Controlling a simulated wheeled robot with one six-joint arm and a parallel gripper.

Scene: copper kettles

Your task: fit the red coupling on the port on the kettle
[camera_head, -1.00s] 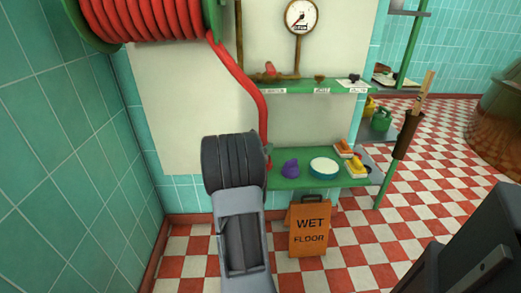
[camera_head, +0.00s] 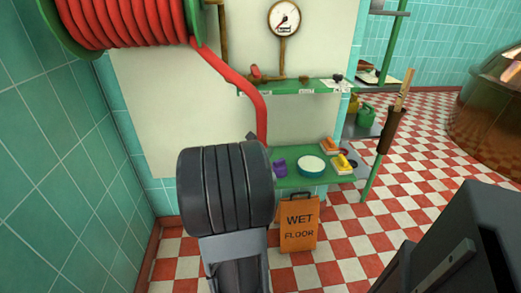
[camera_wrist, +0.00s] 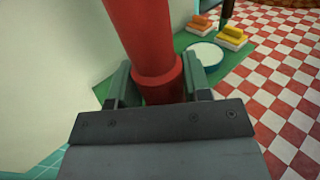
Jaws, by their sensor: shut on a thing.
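In the wrist view my gripper (camera_wrist: 160,80) is shut on the red coupling (camera_wrist: 158,90), with one green-grey finger on each side of it. The red hose (camera_wrist: 140,30) runs up from the coupling. In the head view the hose (camera_head: 258,108) hangs from a large reel (camera_head: 120,22) at top left and passes behind my arm, which hides the coupling and my gripper. The copper kettle (camera_head: 492,118) is partly visible at the right edge of the head view, well away from the coupling. Its port is not visible.
A green shelf (camera_head: 305,180) holds a purple thing, a white-topped tub (camera_head: 311,166) and brushes (camera_head: 342,162). An orange wet-floor sign (camera_head: 299,224) stands below it. A gauge (camera_head: 284,19) is above. Checkered floor (camera_head: 430,170) lies open toward the kettle.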

